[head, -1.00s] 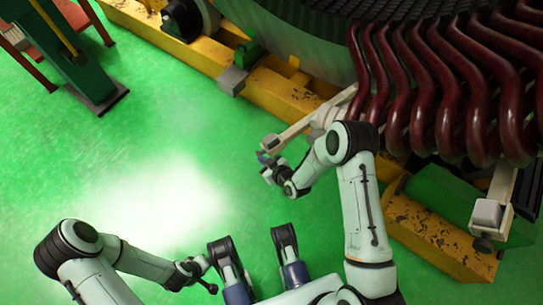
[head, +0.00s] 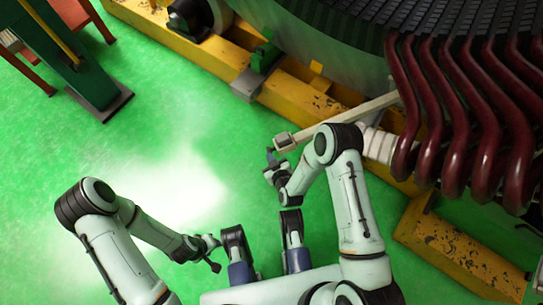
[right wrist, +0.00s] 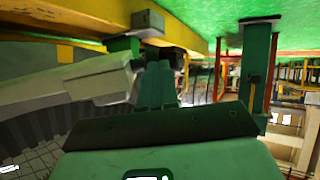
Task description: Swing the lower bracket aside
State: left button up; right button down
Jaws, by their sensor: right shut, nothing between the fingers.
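The lower bracket (head: 345,119) is a pale beam with a block at its free end, running from the dark red coils out over the green floor in the head view. In the right wrist view the pale beam and its block (right wrist: 95,83) fill the left side. My right gripper (head: 271,157) is shut and empty, close beside the block's outer end; whether it touches the block I cannot tell. The right gripper's fingers (right wrist: 157,84) point just right of the block in the right wrist view. My left gripper (head: 213,254) is low over the floor, far from the bracket; its jaws are too small to read.
Dark red coils (head: 470,120) hang from the large stator (head: 345,50) at the right. A yellow base beam (head: 300,97) with a grey block (head: 247,84) runs behind the bracket. A green post (head: 85,65) stands at upper left. Open green floor (head: 150,140) lies left of the bracket.

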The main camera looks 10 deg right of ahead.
pick_arm(q)
jog(key=shift+w+a, duration=0.15)
jog(key=shift+w, duration=0.2)
pick_arm(e)
jog(key=shift+w+a+f, duration=0.1)
jog(key=shift+w, duration=0.35)
